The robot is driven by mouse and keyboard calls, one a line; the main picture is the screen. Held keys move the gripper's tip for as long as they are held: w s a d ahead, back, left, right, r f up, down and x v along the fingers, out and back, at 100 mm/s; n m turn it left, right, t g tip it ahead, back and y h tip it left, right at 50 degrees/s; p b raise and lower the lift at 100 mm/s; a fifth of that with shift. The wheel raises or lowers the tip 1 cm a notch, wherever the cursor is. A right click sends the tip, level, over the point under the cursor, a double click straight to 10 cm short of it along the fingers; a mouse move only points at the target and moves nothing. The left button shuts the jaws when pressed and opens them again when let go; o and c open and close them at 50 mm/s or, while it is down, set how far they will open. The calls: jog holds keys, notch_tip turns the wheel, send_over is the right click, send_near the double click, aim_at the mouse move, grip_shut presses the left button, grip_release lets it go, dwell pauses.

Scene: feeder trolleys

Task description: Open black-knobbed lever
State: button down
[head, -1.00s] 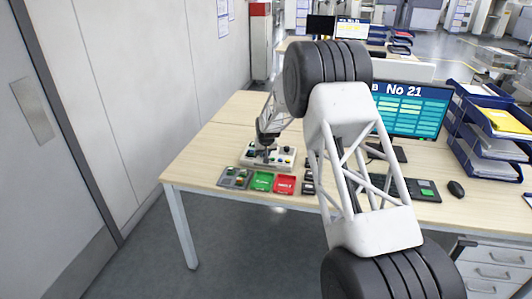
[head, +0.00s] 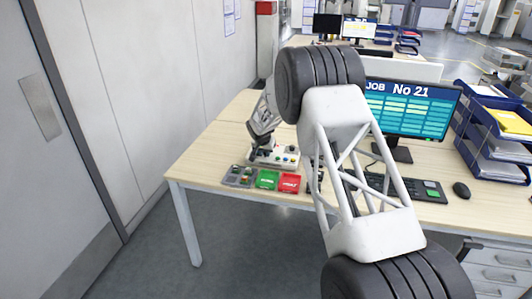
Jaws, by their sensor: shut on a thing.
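A small white control box (head: 277,161) with several coloured buttons sits on the wooden desk, left of the middle. My gripper (head: 259,150) is down at the left part of this box, with the wrist leaning in from above. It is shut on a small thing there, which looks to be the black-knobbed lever. The fingers and wrist hide the knob, so the lever's angle cannot be told.
A monitor (head: 410,108), keyboard (head: 405,187) and mouse (head: 461,190) stand to the right. The desk's left end is clear.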

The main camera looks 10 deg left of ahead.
dwell(0.5)
jog(key=c, duration=1)
grip_release()
jog(key=shift+r, duration=0.1)
jog(key=v, duration=0.7)
jog(key=shift+r, duration=0.3)
jog(key=shift+s+a, duration=0.1)
jog(key=shift+s, duration=0.05)
